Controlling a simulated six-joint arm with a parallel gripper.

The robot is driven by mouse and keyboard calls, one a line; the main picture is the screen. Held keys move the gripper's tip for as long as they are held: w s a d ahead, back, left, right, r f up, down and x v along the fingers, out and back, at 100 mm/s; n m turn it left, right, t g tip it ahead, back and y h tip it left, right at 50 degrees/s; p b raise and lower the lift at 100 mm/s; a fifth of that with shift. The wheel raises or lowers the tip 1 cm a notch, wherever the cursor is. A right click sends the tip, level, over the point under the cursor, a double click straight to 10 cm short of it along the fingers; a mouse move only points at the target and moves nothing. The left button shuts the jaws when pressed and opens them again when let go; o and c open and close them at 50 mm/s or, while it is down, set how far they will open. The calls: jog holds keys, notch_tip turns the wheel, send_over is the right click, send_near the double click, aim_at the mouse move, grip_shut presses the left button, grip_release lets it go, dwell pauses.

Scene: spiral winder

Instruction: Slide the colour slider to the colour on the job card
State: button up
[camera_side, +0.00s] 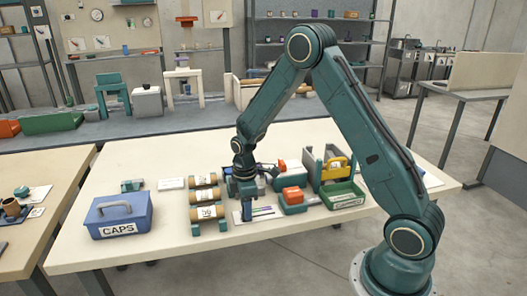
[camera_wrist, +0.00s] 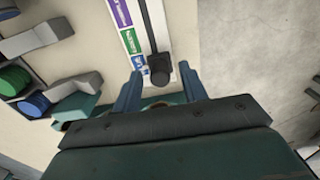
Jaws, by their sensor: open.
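In the wrist view the colour slider is a dark square knob (camera_wrist: 160,72) on a thin dark rail (camera_wrist: 150,28). Beside the rail runs a strip with purple (camera_wrist: 122,12), green (camera_wrist: 132,42) and blue (camera_wrist: 141,67) labels; the knob is beside the blue one. My gripper (camera_wrist: 161,68) is open, one finger on each side of the knob, with visible gaps. In the side view my gripper (camera_side: 246,208) points down over the white slider board (camera_side: 263,212) and partly hides it. I cannot make out the job card.
Left of my gripper stand a rack of labelled rolls (camera_side: 207,213) and a blue CAPS box (camera_side: 119,216). To the right are an orange-topped teal holder (camera_side: 293,198) and a green tray (camera_side: 343,195). The table's front edge is close to the slider board.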

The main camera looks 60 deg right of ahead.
jog(key=shift+f, duration=0.4)
grip_shut()
jog(key=shift+s+d, duration=1.3)
grip_release()
jog(key=shift+r, duration=0.1)
notch_tip(320, 180, up, 14)
